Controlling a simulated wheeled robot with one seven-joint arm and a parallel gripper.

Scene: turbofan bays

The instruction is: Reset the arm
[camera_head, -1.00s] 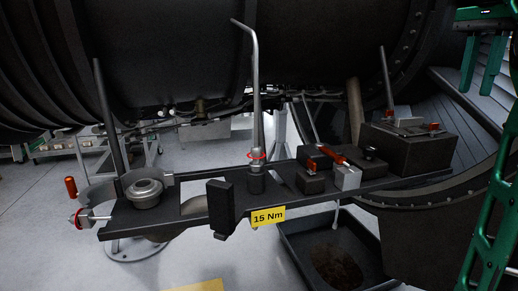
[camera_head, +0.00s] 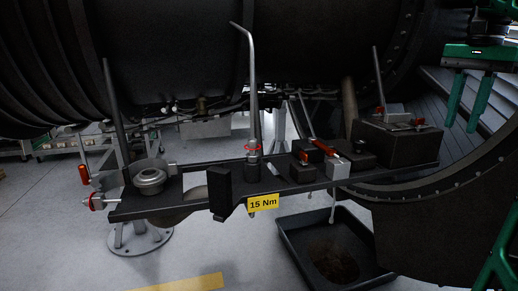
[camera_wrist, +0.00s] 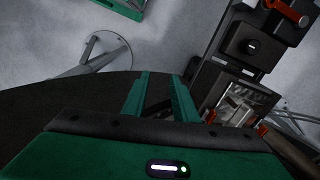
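My gripper (camera_head: 464,112) is at the upper right of the head view, with its two green fingers pointing down and spaced apart. Nothing shows held between them in the head view. It hangs to the right of the dark block (camera_head: 398,142) at the right end of the tool shelf and touches nothing that I can see. In the wrist view the green fingers of my gripper (camera_wrist: 160,88) are also apart, with dark surface behind them.
A dark shelf (camera_head: 192,205) carries a bent pipe (camera_head: 251,85), a round fitting (camera_head: 149,179), red-handled parts and a yellow "15 Nm" label (camera_head: 263,202). A dark tray (camera_head: 297,246) lies on the floor below. The engine casing (camera_head: 180,50) fills the top.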

